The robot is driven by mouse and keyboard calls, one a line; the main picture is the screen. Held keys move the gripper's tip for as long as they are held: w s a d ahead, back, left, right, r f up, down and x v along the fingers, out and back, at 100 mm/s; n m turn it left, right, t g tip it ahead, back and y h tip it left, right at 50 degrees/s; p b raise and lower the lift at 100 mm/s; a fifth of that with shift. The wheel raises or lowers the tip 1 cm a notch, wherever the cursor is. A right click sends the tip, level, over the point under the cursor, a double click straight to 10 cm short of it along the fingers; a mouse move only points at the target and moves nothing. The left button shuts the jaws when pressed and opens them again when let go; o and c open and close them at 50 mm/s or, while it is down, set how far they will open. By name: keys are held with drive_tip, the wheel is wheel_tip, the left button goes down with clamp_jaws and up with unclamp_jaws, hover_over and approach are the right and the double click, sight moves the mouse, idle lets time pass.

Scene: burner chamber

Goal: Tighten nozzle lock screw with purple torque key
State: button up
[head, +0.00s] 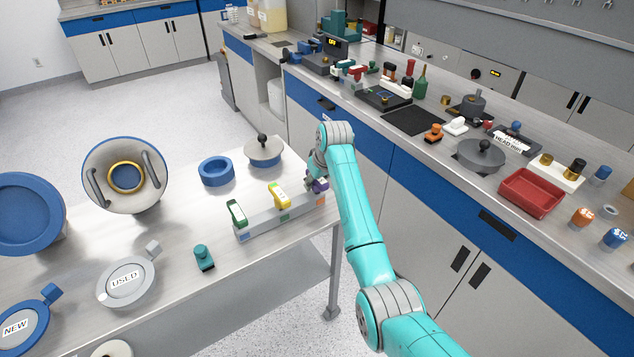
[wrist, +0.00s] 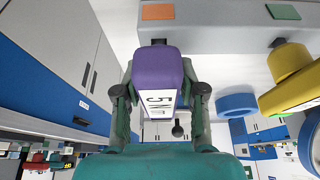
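The purple torque key (wrist: 157,68), with a white label reading 5 N and more, stands at the right end of the grey key rack (head: 283,215). The rack also shows along the top of the wrist view (wrist: 220,38). My gripper (wrist: 158,92) has a finger close against each side of the purple key, with no clear gap. In the head view the key (head: 319,186) is partly hidden by my gripper (head: 314,176). A round grey chamber (head: 103,182) with a yellow ring (head: 126,165) and two handles stands on the table. I cannot make out the lock screw.
A yellow key (head: 279,195) and a green key (head: 237,212) stand in the same rack. A blue ring (head: 216,171), a lidded grey pot (head: 263,151), a teal block (head: 203,257) and a USED disc (head: 126,282) are nearby. The right counter is crowded around a red tray (head: 531,192).

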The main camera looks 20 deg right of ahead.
clamp_jaws()
drive_tip(key=shift+r, duration=0.15)
wheel_tip(320, 180, up, 10)
drive_tip(key=shift+f, duration=0.1)
idle(0.3)
drive_tip(key=shift+c, duration=1.4)
unclamp_jaws()
clamp_jaws()
